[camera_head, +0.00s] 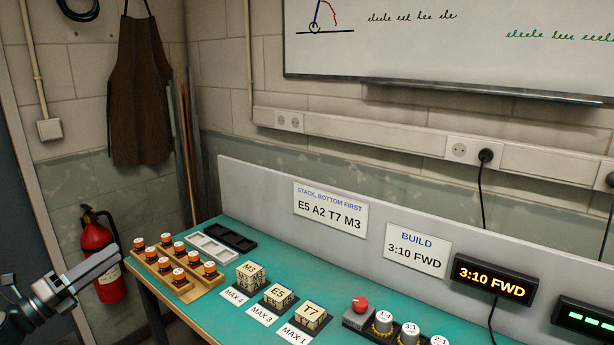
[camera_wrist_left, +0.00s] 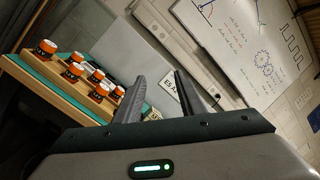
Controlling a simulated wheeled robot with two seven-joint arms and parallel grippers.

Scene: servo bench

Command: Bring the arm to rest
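My left gripper (camera_head: 110,260) is at the lower left of the head view, in the air to the left of the bench, apart from everything on it. In the left wrist view its two fingers (camera_wrist_left: 173,78) stand apart with nothing between them, so it is open and empty. My right gripper shows in neither view.
The racks are nearest to my left gripper. A fire extinguisher (camera_head: 97,237) stands behind it. A grey panel (camera_head: 265,195) backs the bench.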

